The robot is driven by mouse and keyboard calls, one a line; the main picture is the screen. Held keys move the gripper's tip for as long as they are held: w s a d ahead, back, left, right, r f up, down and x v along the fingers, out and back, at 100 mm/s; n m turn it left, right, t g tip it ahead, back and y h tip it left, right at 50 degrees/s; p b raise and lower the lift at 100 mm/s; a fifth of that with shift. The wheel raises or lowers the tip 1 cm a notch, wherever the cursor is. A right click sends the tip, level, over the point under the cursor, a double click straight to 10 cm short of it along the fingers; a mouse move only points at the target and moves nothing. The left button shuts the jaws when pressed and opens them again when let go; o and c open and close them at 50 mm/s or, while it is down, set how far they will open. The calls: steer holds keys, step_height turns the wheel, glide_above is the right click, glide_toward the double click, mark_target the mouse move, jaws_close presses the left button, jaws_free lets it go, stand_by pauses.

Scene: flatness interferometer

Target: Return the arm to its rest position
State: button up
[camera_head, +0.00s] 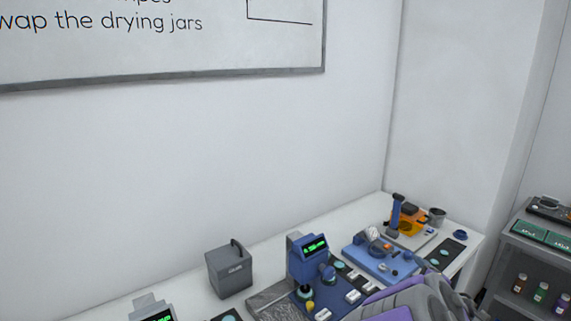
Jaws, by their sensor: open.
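My arm, purple and grey, comes in at the bottom edge right of centre, over the near part of the bench. My gripper (448,292) is at its far end, open, with nothing seen in it; its fingertips are small and hard to make out. The blue instrument with a green-lit display (308,258) stands on the bench left of the arm. The arm hides part of the bench and whatever lies behind it.
A grey box with a handle (230,269) stands left of the instrument. A blue tray (379,265) and an orange-and-blue device (405,217) stand towards the bench's far right. A shelf with bottles (530,270) is at right. The space above the bench is clear.

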steer(key=s+d+r+m+g+h, duration=0.25)
steer(key=s+m+g+h, duration=0.35)
steer(key=s+m, duration=0.45)
steer(key=s+a+f+g+y, duration=0.1)
steer(key=s+a+g+y, duration=0.1)
steer(key=s+a, duration=0.5)
steer(key=s+a+f+m+g+y, duration=0.1)
steer(key=s+a+g, duration=0.4)
steer(key=s, duration=0.8)
steer(key=s+a+f+m+g+y, duration=0.1)
steer(key=s+a+f+g+y, duration=0.1)
steer(key=s+a, duration=0.8)
steer(key=shift+s+g+y, duration=0.5)
steer(key=shift+g+y, duration=0.2)
steer(key=shift+y, duration=0.2)
steer(key=shift+w, duration=0.1)
